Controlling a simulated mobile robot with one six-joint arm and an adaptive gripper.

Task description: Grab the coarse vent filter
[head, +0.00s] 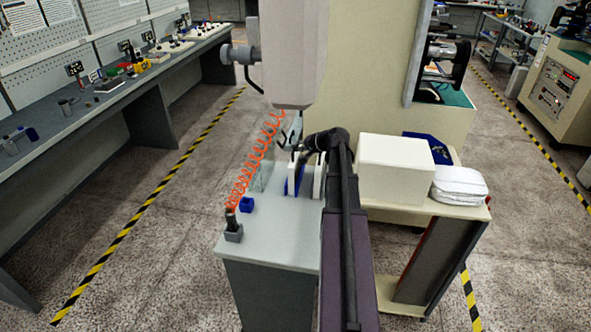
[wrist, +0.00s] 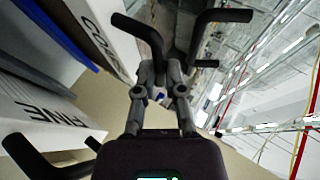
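The coarse vent filter (wrist: 88,18) is a white panel lettered "COARSE", at the upper left of the wrist view. Black bent handle bars show beside it, close to my fingertips. A second white panel marked "FINE" (wrist: 35,115) stands at the lower left, with its own black handle. My gripper (wrist: 161,72) is beside the coarse filter, its fingertips close together around the lower end of a dark bar. I cannot tell whether they grip it. In the head view my gripper (head: 291,150) is at the upright white and blue panels, partly hidden by my arm.
The panels stand on a grey cabinet top (head: 270,235). A blue block (head: 246,204), a small dark fixture (head: 233,230) and a coiled orange hose (head: 252,165) are to their left. A white box (head: 395,168) on a cart is to the right.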

